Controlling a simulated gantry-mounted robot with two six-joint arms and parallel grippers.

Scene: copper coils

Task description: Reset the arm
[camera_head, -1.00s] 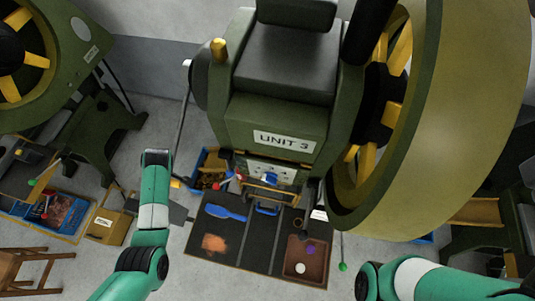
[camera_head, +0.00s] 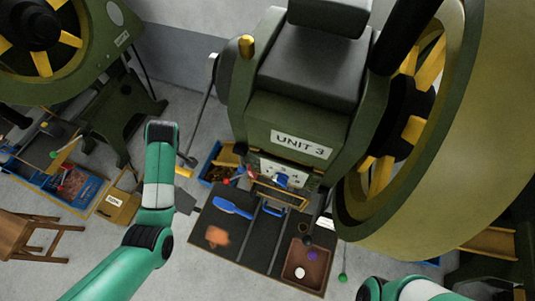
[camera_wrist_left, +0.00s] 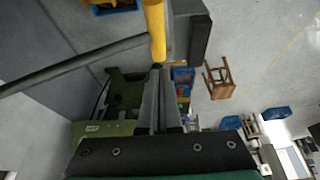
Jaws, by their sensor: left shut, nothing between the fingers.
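In the head view this lever's yellow handle (camera_head: 183,172) is just right of my left wrist. My right arm (camera_head: 405,289) shows only at the bottom right edge; its gripper is out of view.
The green machine marked UNIT 3 (camera_head: 302,145) stands in the middle, with a large wheel (camera_head: 480,130) at right. Below it is a dark tray (camera_head: 240,247) with a blue scoop (camera_head: 229,208). A wooden stool (camera_head: 35,237) stands at left.

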